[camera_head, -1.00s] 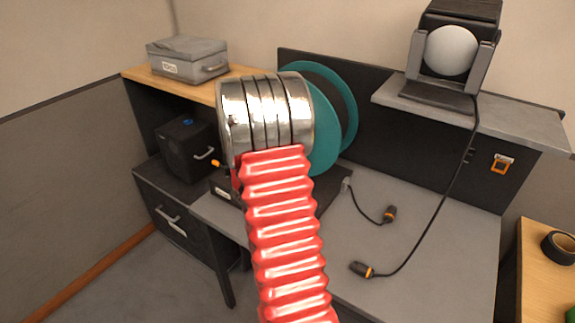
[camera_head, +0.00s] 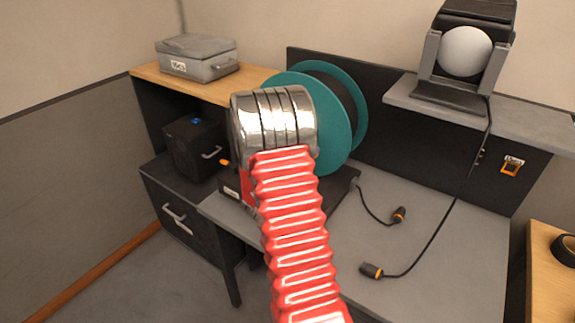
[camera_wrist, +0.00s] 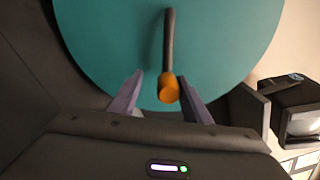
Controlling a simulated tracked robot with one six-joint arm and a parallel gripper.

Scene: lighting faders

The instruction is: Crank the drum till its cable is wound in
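The teal cable drum (camera_head: 335,120) stands on the grey desk, partly hidden behind my arm in the head view. In the wrist view its flange (camera_wrist: 225,40) fills the upper picture. A dark crank arm (camera_wrist: 169,40) hangs down it to an orange knob (camera_wrist: 168,90). My gripper (camera_wrist: 160,84) is open, its two fingers on either side of the knob, with a visible gap on each side. The gripper is hidden in the head view. A black cable (camera_head: 366,205) runs from the drum's base to an orange-tipped plug (camera_head: 399,214) lying on the desk.
A second cable from the lamp (camera_head: 465,55) on the raised shelf ends in another plug (camera_head: 372,270) on the desk. A grey case (camera_head: 197,58) sits on the wooden shelf, a black box (camera_head: 194,147) below. A tape roll (camera_head: 565,250) lies at right.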

